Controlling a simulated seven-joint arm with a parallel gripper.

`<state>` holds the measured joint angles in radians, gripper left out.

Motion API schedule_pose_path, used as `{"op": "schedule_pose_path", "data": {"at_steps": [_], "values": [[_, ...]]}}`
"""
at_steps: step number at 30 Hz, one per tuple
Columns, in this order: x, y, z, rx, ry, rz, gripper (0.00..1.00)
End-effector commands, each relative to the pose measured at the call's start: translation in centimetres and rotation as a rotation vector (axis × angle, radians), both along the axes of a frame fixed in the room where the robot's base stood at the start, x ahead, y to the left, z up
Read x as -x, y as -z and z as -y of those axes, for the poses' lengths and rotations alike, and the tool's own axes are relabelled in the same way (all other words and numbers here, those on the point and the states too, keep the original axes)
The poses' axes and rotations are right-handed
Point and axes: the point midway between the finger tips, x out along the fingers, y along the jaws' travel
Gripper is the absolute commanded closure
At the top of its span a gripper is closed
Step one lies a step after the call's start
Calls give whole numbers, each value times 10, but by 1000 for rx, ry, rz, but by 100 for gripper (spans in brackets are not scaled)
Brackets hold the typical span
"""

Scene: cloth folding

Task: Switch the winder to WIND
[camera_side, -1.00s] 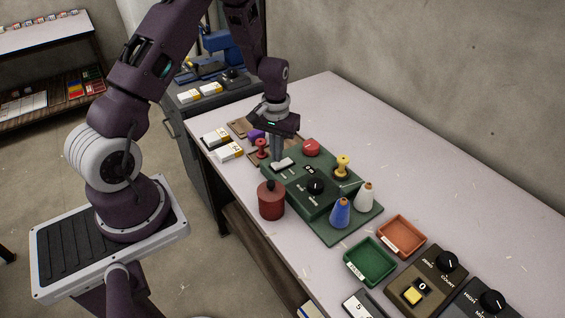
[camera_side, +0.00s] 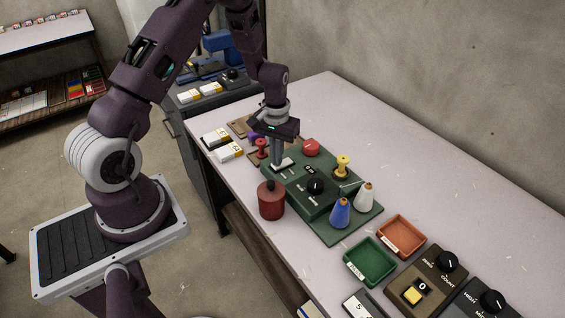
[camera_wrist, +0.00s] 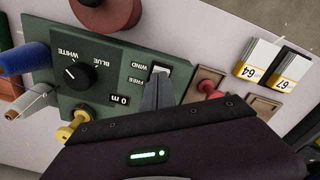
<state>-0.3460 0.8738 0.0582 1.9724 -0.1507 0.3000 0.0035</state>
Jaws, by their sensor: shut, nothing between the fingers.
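The winder is a green box (camera_side: 296,194) on a green base on the table. It also fills the left half of the wrist view (camera_wrist: 98,52). Its white rocker switch (camera_wrist: 161,71) stands beside the words WIND and FREE; the white part beside WIND shows, and my fingers cover the part near FREE. The switch also shows in the side view (camera_side: 288,164). My gripper (camera_wrist: 157,88) is shut and empty, pointing down with its fingertips at the switch. Whether they touch it, and which way the rocker is tilted, I cannot tell. The counter (camera_wrist: 119,99) reads 0 m.
A black selector knob (camera_side: 316,185) marked WHITE and BLUE sits on the box. The table's back right is clear.

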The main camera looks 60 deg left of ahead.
Motion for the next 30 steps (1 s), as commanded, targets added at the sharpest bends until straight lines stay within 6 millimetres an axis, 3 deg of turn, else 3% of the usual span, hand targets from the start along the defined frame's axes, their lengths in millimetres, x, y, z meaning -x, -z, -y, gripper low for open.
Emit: {"op": "schedule_pose_path", "data": {"at_steps": [17,30], "values": [[0,7,0,-1,0,1,100],[-1,-36,0,-1,0,2,100]]}}
